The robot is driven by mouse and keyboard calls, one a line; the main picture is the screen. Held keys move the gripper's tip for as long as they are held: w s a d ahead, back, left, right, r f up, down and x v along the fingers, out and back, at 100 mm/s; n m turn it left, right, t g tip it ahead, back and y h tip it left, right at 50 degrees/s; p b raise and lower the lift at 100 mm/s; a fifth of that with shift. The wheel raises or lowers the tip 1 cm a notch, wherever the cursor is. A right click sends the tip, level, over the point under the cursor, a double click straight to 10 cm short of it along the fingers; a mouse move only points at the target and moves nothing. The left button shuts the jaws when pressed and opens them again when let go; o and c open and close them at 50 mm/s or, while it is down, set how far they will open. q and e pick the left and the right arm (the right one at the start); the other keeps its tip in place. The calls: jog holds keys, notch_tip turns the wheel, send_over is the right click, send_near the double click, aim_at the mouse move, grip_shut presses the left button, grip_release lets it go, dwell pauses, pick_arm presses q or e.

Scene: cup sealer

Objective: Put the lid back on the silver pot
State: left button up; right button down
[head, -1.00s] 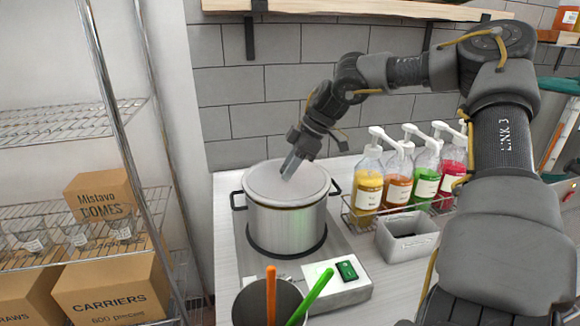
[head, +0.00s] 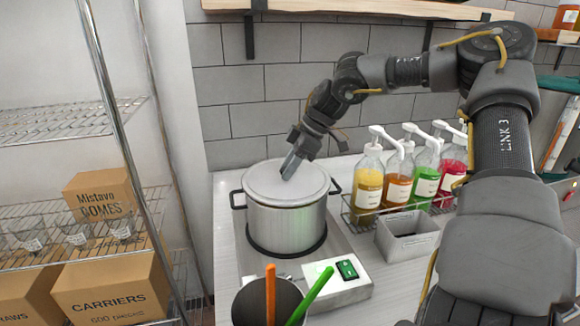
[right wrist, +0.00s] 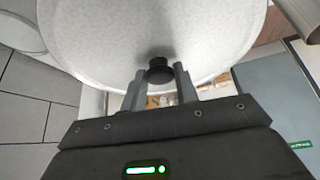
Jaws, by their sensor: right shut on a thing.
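The silver pot (head: 283,232) stands on the hot plate in the head view. Its pale round lid (head: 268,184) lies over the pot's mouth and looks level, with no clear gap at the front rim. My right gripper (head: 289,172) reaches down to the lid's middle from behind and right. In the right wrist view the lid (right wrist: 100,35) fills the top, and its black knob (right wrist: 160,70) sits between the fingers of my right gripper (right wrist: 160,84), which is shut on it. My left gripper is not in view.
A rack of pump bottles (head: 398,185) and a small grey bin (head: 408,239) stand right of the pot. A dark container (head: 250,305) with orange and green sticks is in front. The hot plate (head: 340,284) has a green switch. Wire shelves with boxes are left.

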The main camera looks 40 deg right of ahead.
jog(key=c, duration=0.5)
grip_release()
jog(key=shift+r, duration=0.1)
jog(key=shift+r+p, duration=2.25)
jog(key=shift+r, duration=1.25)
grip_shut()
